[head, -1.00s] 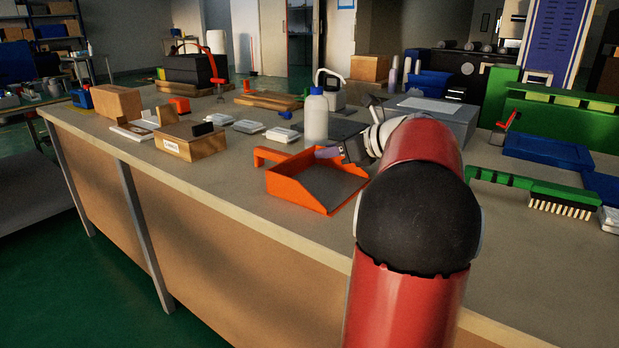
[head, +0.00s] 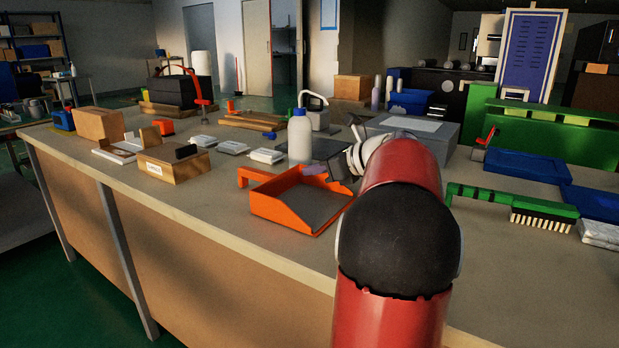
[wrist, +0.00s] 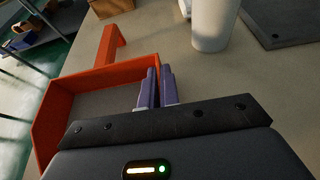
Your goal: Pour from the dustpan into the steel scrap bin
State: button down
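The orange dustpan (head: 282,213) lies at the front middle of the bench and looks level, resting on the top. Its handle (head: 256,174) points left. Its inside is grey; I cannot tell whether anything lies in it. My gripper (wrist: 158,82) is at the dustpan's right rear wall, and in the wrist view its two purple fingers stand close together, one on each side of that wall. They look shut on it. The dustpan (wrist: 55,112) fills the left of the wrist view. I cannot make out a steel scrap bin in any view.
A white bottle (head: 300,137) with a blue cap stands just behind the dustpan. A wooden labelled box (head: 172,167) and pale packets (head: 232,147) are to the left. A green brush (head: 545,210) lies at the right. The bench front edge (head: 195,242) is close.

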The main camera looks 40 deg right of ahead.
notch_tip(320, 180, up, 20)
jog(key=p, duration=0.5)
jog(key=shift+f+p, duration=0.2)
jog(key=shift+p, duration=0.1)
jog(key=shift+s, duration=0.1)
